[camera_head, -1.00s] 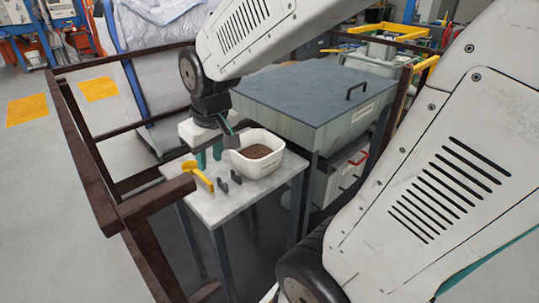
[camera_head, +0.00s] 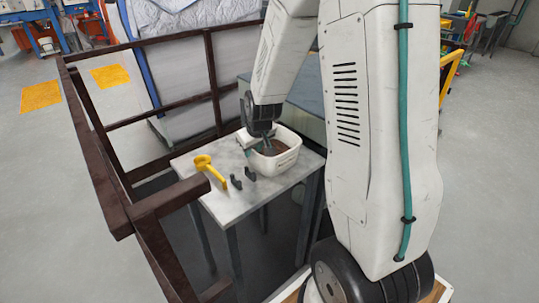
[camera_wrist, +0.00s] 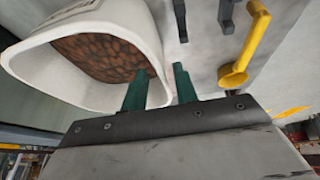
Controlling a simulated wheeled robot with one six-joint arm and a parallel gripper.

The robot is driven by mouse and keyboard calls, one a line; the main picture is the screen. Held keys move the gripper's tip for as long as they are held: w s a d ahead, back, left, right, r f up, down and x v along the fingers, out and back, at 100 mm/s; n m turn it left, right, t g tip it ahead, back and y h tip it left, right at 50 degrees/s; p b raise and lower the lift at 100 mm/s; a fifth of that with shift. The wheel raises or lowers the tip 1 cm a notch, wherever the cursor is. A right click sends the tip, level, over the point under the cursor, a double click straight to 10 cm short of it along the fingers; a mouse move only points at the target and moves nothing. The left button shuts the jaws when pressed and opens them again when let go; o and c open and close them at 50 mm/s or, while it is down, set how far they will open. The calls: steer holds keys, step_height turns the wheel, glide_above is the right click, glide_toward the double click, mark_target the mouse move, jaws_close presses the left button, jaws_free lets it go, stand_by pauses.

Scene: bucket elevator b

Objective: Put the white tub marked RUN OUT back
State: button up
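The white tub (camera_head: 287,162) stands on the small table and holds brown, bean-like contents. Its side has a marking too small to read. The tub also shows in the wrist view (camera_wrist: 42,72), tilted in the picture. My gripper (camera_head: 266,143) is at the tub's rim in the head view, partly hidden by my wrist. In the wrist view my gripper (camera_wrist: 160,86) has its two green fingers apart, one over the tub's opening and one outside, with the tub wall between them. A gap shows beside the outer finger.
The table (camera_head: 222,202) also bears a yellow scoop (camera_head: 208,168) and two dark hook-shaped pieces (camera_head: 243,179). A brown railing (camera_head: 100,185) runs along the left. A blue-grey lidded bin (camera_head: 306,92) behind the table is mostly hidden by my arm.

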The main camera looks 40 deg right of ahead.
mark_target(252, 158)
steer(key=x, duration=0.3)
steer(key=shift+w+a+f, duration=0.1)
steer(key=shift+f, duration=0.05)
jaws_close()
